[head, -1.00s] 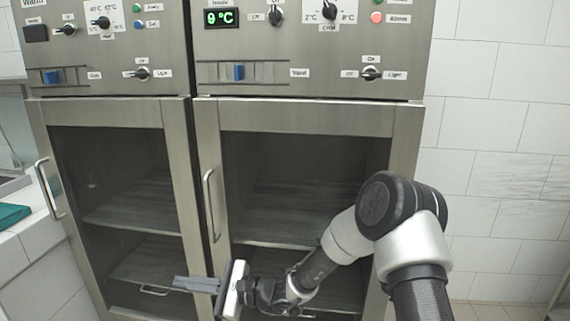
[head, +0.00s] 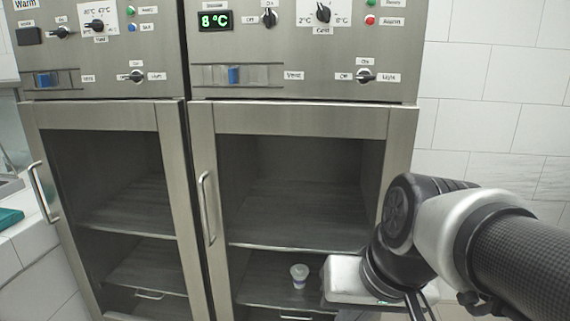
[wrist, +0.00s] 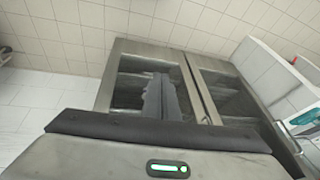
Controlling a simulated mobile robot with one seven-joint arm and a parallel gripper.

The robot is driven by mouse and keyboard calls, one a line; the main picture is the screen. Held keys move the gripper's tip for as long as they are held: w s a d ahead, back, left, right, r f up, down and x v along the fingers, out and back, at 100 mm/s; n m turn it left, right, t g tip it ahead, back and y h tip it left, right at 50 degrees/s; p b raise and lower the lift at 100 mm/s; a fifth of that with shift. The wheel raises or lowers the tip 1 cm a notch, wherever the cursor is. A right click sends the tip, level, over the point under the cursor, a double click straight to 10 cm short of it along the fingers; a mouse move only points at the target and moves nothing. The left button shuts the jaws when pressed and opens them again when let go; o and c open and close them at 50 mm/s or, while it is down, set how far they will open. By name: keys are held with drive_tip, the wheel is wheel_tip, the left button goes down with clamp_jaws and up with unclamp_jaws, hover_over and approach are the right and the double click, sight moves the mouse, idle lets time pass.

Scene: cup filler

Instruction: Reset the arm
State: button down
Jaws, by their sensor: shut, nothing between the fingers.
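My arm (head: 430,235) is folded at the lower right in the head view. The body of my gripper (wrist: 163,100) shows there as a pale box in front of the right cabinet door, and its fingertips are out of sight. In the wrist view the two grey fingers are together, with nothing between them, and the cabinet lies beyond them.
A steel two-door cabinet (head: 300,118) fills the middle, both doors shut. A small white cup (head: 299,275) stands low behind the right door. The door handle (head: 206,208) sticks out. A counter (head: 35,238) is at the left, a tiled wall (head: 490,90) at the right.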

drive_tip(key=s+d+r+p, duration=0.1)
drive_tip(key=d+r+p, duration=0.1)
drive_tip(key=r+p, duration=0.8)
drive_tip(key=s+d+r+t+h+p, duration=0.1)
drive_tip(key=d+r+p, duration=0.1)
drive_tip(key=r+p, duration=0.8)
drive_tip(key=shift+d+r+h, duration=0.3)
drive_tip(key=shift+d+r, duration=0.05)
drive_tip(key=shift+r, duration=0.5)
